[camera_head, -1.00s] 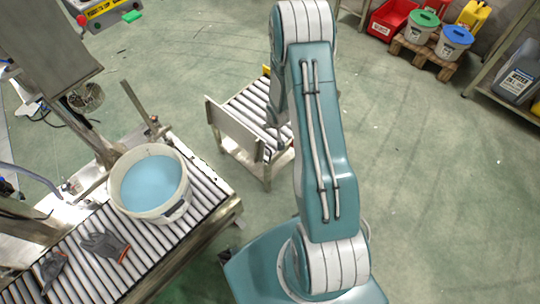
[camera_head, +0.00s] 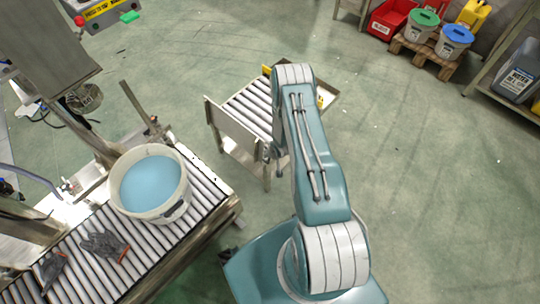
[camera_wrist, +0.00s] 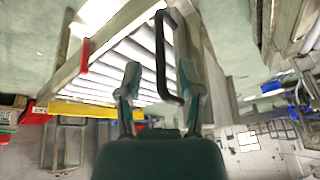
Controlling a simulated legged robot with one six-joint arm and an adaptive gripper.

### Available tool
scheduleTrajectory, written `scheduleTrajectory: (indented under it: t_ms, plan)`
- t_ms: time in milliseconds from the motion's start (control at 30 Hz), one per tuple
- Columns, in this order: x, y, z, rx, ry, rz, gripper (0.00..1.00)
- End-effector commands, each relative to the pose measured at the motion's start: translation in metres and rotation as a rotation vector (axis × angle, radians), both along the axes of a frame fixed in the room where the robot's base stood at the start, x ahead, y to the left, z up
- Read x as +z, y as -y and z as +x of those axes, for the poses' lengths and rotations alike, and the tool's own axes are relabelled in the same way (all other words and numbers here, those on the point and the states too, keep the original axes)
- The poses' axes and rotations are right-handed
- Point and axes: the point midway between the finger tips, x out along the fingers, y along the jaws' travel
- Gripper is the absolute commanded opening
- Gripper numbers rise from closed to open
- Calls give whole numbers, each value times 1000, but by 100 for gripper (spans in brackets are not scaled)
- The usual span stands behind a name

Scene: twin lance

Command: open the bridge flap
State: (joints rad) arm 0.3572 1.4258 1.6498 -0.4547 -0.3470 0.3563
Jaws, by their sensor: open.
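The bridge flap appears to be part of the short roller section (camera_head: 246,107), which has an upright metal side plate (camera_head: 232,130) and stands apart from the main conveyor. Its rollers (camera_wrist: 125,60) also show in the wrist view, with a black bar handle (camera_wrist: 161,55) and a small red lever (camera_wrist: 85,56) nearby. My gripper (camera_wrist: 161,80) is open. Its two fingers point towards the handle, which shows between them in the picture; I see no grip on it, and contact is unclear. My arm hides part of the roller section in the head view.
A white bucket of blue liquid (camera_head: 147,213) and grey gloves (camera_head: 103,245) are on the main roller conveyor (camera_head: 205,190) at left. Lidded buckets stand on a pallet (camera_head: 430,62) at back right, beside a red bin (camera_head: 391,18). The floor at right is clear.

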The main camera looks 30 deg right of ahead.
Motion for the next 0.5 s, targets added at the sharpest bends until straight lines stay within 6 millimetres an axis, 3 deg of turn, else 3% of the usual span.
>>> scheduleTrajectory:
  t_ms: [200,500]
  plan:
    - [-21,0,9,1,-1,0,48]
    - [-23,0,10,1,-1,0,48]
